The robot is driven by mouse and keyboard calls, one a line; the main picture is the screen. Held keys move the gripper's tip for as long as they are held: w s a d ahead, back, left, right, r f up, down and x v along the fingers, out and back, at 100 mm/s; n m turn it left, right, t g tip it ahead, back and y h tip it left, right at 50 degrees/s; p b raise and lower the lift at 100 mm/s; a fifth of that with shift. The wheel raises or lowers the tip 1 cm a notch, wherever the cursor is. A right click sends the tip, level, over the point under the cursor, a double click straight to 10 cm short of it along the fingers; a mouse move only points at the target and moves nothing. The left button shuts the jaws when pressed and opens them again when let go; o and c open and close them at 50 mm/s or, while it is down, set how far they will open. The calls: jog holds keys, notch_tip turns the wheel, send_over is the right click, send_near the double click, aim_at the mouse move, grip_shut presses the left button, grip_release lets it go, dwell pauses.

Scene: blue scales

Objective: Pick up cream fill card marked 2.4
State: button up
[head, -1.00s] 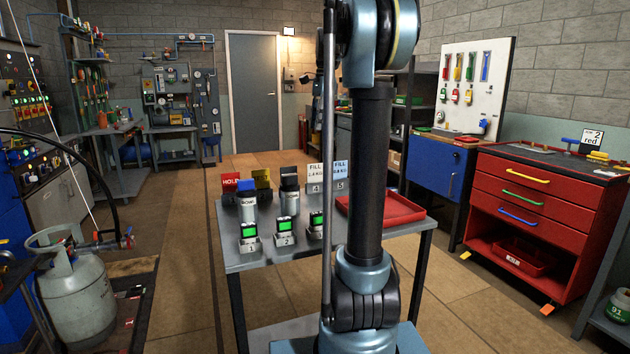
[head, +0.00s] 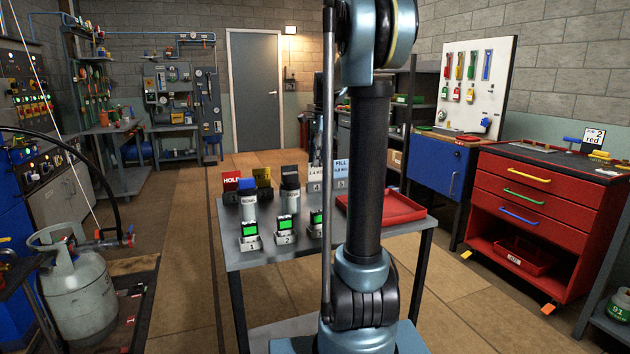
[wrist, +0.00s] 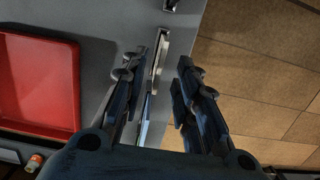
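The cream fill card (head: 314,174) stands upright on the grey table (head: 240,258); its 2.4 KG text partly shows and its top is hidden behind my dark gripper (head: 317,151). In the wrist view my gripper (wrist: 163,62) is open, pointing down, with one finger on each side of the cream card (wrist: 160,48), seen edge-on. The left fingertip is close to the card; I cannot tell if it touches. A clear gap lies toward the right finger. The pale blue fill card (head: 341,172) stands just to the right in the head view.
A red tray (head: 392,219) lies on the table beside the cards; it fills the left in the wrist view (wrist: 75,100). A red HOLD card (head: 231,178), a yellow card (head: 263,176), two cylinders and several green-screened scales share the table. Floor shows beyond its edge.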

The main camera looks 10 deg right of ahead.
aim_at(316, 177)
jog(key=shift+a+f, duration=0.2)
jog(key=shift+f, duration=0.75)
jog(key=shift+a+f, duration=0.15)
jog(key=shift+f, duration=0.75)
jog(key=shift+c, duration=0.5)
grip_shut()
